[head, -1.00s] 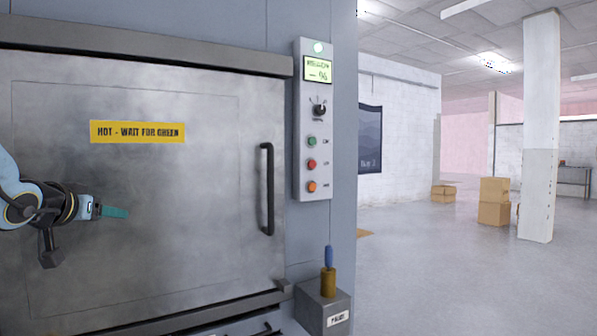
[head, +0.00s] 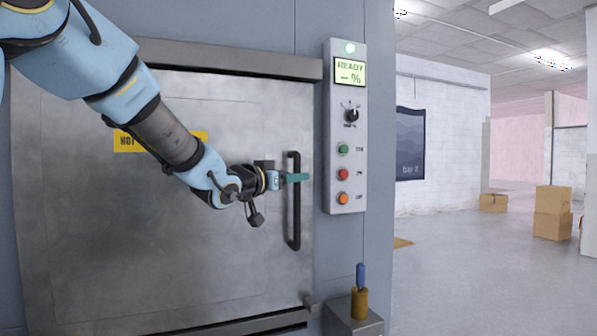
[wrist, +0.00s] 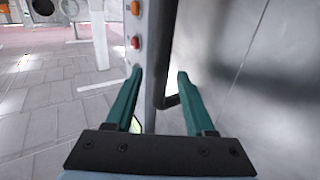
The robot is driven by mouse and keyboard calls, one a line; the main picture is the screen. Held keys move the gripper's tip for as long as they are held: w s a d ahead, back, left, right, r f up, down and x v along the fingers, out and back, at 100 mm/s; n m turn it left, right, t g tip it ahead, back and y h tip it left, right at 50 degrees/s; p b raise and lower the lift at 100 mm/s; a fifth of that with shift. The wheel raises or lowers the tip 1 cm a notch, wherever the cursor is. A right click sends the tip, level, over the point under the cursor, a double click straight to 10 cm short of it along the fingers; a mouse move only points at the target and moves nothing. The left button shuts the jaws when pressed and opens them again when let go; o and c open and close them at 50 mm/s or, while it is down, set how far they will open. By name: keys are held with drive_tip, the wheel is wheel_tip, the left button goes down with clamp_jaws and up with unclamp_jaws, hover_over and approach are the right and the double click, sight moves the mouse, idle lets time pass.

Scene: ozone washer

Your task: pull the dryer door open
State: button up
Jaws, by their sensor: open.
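The dryer door (head: 90,240) is a grey metal panel that looks shut in its frame. Its upright black bar handle (head: 293,225) is near the right edge. My gripper (head: 304,177) is at the upper half of the handle, with its teal fingers crossing the bar. In the wrist view my gripper (wrist: 162,75) has its two fingers apart, and the black handle (wrist: 166,50) shows in the gap between them. The handle's bent end goes toward the door behind the right finger. I cannot tell whether either finger touches the bar.
A control panel (head: 345,190) right of the door reads "READY" with a lit lamp above. A yellow warning label (head: 126,143) is partly behind my arm. A grey box (head: 340,318) with a blue-topped post (head: 360,290) stands low right. Open floor lies right, with cartons (head: 552,212) farther off.

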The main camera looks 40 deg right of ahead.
drive_tip(key=shift+p+x, duration=0.35)
drive_tip(key=shift+x, duration=1)
clamp_jaws()
drive_tip(key=shift+w, duration=0.1)
idle(0.4)
